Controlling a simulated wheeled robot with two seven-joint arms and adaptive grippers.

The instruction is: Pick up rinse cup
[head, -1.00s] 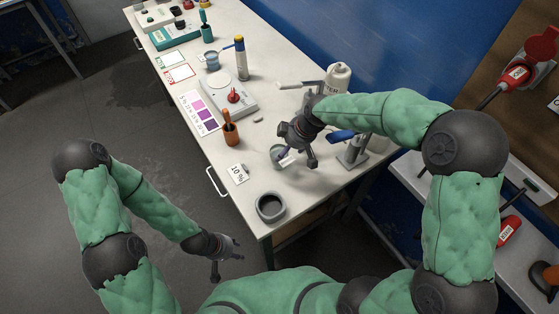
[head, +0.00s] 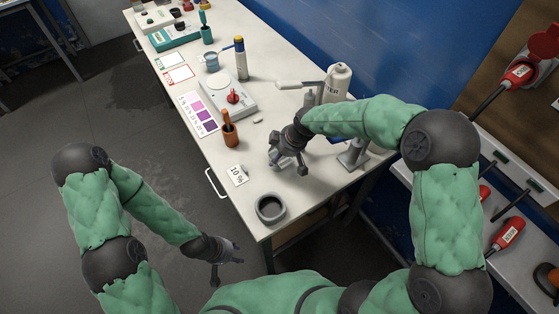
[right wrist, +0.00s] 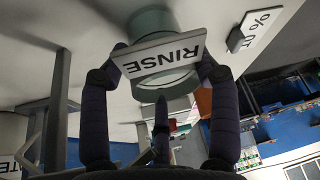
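The rinse cup (right wrist: 151,22) is a grey-green cup with a white RINSE label (right wrist: 160,52) on its side. In the right wrist view it appears upside down, with its rim toward the lower part of the picture. My right gripper's fingers (right wrist: 162,60) stand apart on both sides of the cup, and a firm grip does not show. In the head view my right gripper (head: 288,161) is low over the table, and the cup is hidden by it. My left gripper (head: 228,258) hangs off the table's near left side, its fingers apart and empty.
A metal stand (head: 353,155) is right of my right gripper.

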